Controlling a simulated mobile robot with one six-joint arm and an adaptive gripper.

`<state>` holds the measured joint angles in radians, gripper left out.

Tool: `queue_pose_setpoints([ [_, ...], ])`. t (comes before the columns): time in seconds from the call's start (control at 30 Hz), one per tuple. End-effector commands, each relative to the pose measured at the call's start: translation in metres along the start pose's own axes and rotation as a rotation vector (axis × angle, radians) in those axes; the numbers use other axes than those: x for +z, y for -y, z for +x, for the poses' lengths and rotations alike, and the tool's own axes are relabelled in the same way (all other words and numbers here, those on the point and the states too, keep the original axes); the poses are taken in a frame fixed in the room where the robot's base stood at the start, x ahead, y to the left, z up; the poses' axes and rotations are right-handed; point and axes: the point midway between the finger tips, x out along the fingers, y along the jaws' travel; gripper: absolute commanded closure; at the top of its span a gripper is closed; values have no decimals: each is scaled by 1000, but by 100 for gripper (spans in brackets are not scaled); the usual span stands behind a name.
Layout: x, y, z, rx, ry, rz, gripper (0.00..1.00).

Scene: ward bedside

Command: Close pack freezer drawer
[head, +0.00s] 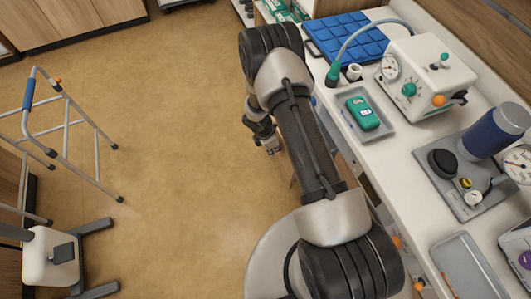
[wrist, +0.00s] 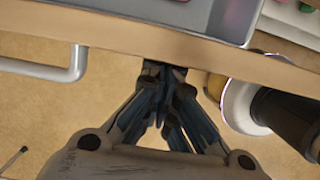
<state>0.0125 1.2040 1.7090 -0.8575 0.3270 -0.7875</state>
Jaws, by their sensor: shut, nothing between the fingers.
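In the wrist view a pale wooden front edge (wrist: 215,59) crosses the picture, with a grey bar handle (wrist: 72,68) at its left. It looks like the drawer's front, seen from above. How far the drawer stands out cannot be told. My gripper (wrist: 163,75) is shut and empty, its fingertips close to this edge, right of the handle; contact cannot be told. In the head view my gripper (head: 270,147) hangs low, left of the counter. My arm and the counter hide most of the drawer there.
The counter (head: 345,150) on the right holds a blue pad (head: 350,38), a green device in a tray (head: 362,113), a gauge machine (head: 425,75) and a blue cylinder (head: 492,130). A walking frame (head: 65,130) stands at left. The floor (head: 175,130) between is clear.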

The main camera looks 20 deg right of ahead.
Motion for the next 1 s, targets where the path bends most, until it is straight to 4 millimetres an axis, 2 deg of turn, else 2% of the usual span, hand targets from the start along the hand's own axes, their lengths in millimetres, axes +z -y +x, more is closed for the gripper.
queue_pose_setpoints([
  [0.03, 14, 0, 4, -1, 0, 6, 100],
  [0.2, 55, 0, 13, 0, 0, 6, 100],
  [0.5, 106, 0, 26, 1, 0, 3, 100],
  [0.7, 121, 0, 30, 2, 0, 0, 100],
  [1.0, 125, 0, 31, 1, -1, 0, 100],
])
